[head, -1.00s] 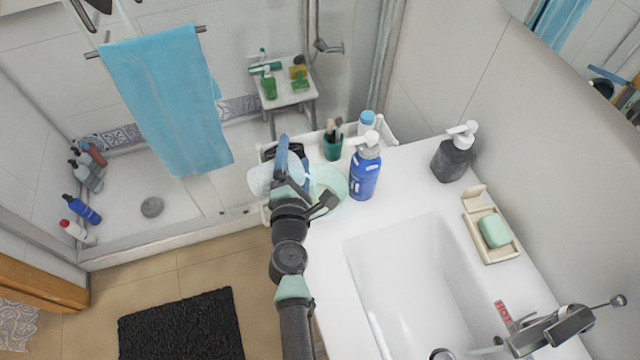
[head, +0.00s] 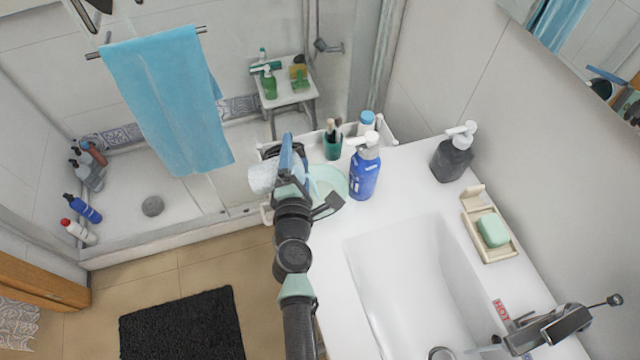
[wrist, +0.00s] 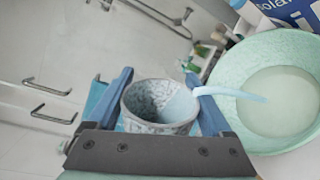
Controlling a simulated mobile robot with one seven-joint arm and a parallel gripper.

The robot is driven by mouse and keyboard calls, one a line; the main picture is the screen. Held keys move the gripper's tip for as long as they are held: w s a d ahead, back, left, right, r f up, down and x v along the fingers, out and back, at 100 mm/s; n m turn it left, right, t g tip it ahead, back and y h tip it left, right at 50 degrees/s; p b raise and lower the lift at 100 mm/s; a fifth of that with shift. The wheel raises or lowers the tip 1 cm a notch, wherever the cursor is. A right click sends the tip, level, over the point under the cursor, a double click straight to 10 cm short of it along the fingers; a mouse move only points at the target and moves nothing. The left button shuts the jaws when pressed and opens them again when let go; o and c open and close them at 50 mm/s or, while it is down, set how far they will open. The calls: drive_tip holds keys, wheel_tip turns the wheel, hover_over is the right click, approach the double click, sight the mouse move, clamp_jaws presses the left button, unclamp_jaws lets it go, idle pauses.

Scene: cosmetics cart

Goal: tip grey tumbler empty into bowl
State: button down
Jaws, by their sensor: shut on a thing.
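My gripper (wrist: 160,90) is shut on the grey tumbler (wrist: 143,122), with a blue finger on either side of it in the wrist view. The tumbler's mottled mouth is partly visible, with pale blue inside. A pale blue strip, seemingly a stream of liquid, runs from its right rim over the bowl. The pale green bowl (wrist: 232,75) is right of the tumbler, with a pale round area inside. In the head view, my gripper (head: 288,160) and the whitish tumbler (head: 262,179) are at the left of the bowl (head: 330,178), which they partly hide. The tumbler looks tilted.
A blue pump bottle (head: 364,175) stands close to the bowl's right side. A green cup with brushes (head: 332,147) and a blue-capped bottle (head: 367,120) stand behind. A dark pump bottle (head: 452,158) and soap dish (head: 491,240) are further right, beside the sink (head: 410,280).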

drive_tip(key=shift+d+r+m, duration=0.1)
drive_tip(key=shift+m, duration=0.2)
drive_tip(key=shift+w+d+r+m+y+p, duration=0.1)
drive_tip(key=shift+d+m+y+p, duration=0.2)
drive_tip(key=shift+d+m+p, duration=0.55)
idle(0.6)
drive_tip(key=shift+d+r+m+p, duration=0.1)
drive_tip(key=shift+d+m+p, duration=0.2)
drive_tip(key=shift+m, duration=0.3)
drive_tip(key=shift+d+m+p, duration=0.2)
drive_tip(key=shift+m+p, duration=0.15)
drive_tip(key=shift+m, duration=0.2)
idle(0.7)
